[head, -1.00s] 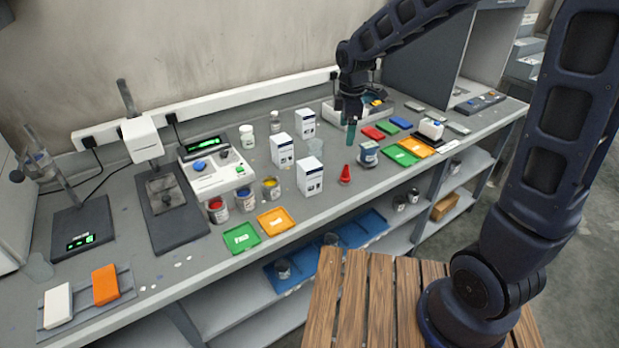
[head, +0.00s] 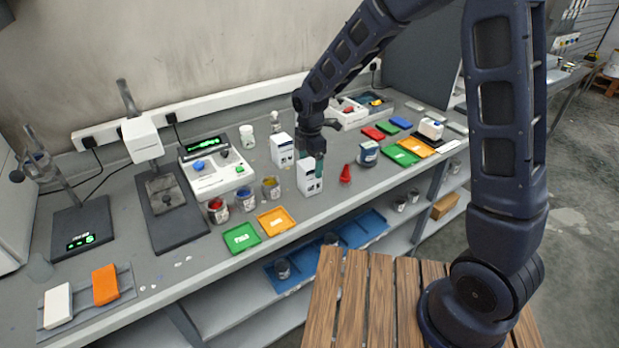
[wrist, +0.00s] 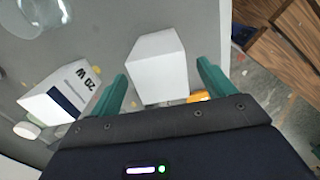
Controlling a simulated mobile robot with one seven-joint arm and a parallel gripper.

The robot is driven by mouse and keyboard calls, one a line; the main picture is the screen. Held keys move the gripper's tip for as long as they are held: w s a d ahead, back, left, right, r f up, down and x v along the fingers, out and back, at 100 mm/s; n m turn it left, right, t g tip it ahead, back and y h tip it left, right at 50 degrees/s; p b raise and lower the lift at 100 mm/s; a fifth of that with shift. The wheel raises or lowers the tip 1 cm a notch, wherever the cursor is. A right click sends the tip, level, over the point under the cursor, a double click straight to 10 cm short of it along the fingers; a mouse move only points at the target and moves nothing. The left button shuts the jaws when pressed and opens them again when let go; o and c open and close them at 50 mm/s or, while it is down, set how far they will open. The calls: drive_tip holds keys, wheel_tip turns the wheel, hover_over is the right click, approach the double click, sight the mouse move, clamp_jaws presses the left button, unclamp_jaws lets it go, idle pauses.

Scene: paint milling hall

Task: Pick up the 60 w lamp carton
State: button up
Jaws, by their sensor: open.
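A white carton (head: 309,186) with a dark printed patch stands upright on the grey bench near its front edge. Its plain white top faces me in the wrist view (wrist: 158,68), and its wattage cannot be read. My gripper (head: 311,166) points down over this carton, open. In the wrist view its teal fingers (wrist: 163,75) are apart, one on each side of the carton's outline; contact cannot be told. A second white carton (head: 282,150) stands behind and left. No 60 W marking is readable.
Open paint tins (head: 245,200), an orange tray (head: 275,222) and a green tray (head: 241,237) are to the left. A glass vessel (wrist: 35,15) shows in the wrist view.

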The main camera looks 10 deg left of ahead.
drive_tip(key=shift+s+a+f, duration=0.1)
drive_tip(key=shift+f, duration=2.55)
drive_tip(key=shift+c, duration=0.2)
drive_tip(key=c, duration=1.1)
